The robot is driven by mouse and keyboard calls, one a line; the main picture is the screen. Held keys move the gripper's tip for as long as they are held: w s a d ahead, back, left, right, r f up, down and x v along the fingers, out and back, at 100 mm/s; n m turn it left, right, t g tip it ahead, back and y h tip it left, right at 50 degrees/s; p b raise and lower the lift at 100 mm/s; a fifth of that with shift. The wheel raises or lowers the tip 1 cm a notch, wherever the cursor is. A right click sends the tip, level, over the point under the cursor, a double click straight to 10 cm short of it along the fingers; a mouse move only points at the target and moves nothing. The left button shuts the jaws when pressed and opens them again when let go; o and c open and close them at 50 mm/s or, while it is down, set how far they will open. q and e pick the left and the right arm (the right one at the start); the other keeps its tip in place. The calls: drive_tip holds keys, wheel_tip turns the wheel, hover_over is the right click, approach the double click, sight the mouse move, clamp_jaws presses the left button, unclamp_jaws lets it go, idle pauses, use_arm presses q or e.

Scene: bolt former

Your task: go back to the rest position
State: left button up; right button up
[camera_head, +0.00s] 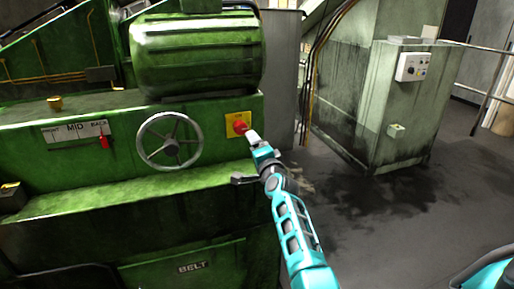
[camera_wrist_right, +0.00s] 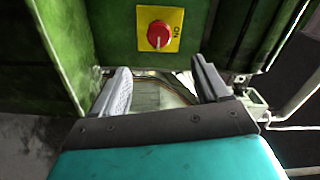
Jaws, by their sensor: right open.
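My right gripper (camera_head: 253,137) is at the end of the teal arm reaching up from the bottom of the head view. In the right wrist view its two fingers (camera_wrist_right: 160,75) are apart with nothing between them. A red knob (camera_head: 240,127) on a yellow plate sits on the green machine, just beyond the fingertips. In the right wrist view the knob (camera_wrist_right: 159,35) lies above the fingers, clear of them, with an "ON" label at its right. My left gripper is not in view.
The green machine (camera_head: 80,165) carries a handwheel (camera_head: 169,140) and a red slider lever (camera_head: 104,142) on a FRONT-MID-BACK scale. A grey-green cabinet (camera_head: 395,110) with a control box (camera_head: 412,67) stands at the right. Dark floor (camera_head: 400,220) between them is open.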

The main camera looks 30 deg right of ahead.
drive_tip(key=shift+w+f, duration=0.1)
idle(0.4)
drive_tip(key=s+a+f+n+g+y, duration=0.2)
drive_tip(key=s+a+f+n, duration=0.4)
drive_tip(key=s, duration=0.5)
drive_tip(key=s+a+f+n+g+y, duration=0.2)
drive_tip(key=s+a+f+n, duration=0.5)
drive_tip(key=s+f, duration=0.2)
drive_tip(key=s+a+f+n+g+y, duration=0.2)
drive_tip(key=s+a+f+n, duration=0.4)
drive_tip(key=s, duration=0.8)
drive_tip(key=shift+a+f+n+g, duration=0.2)
drive_tip(key=shift+f+n+g, duration=0.2)
drive_tip(key=shift+f+n, duration=0.35)
drive_tip(key=shift+c, duration=0.2)
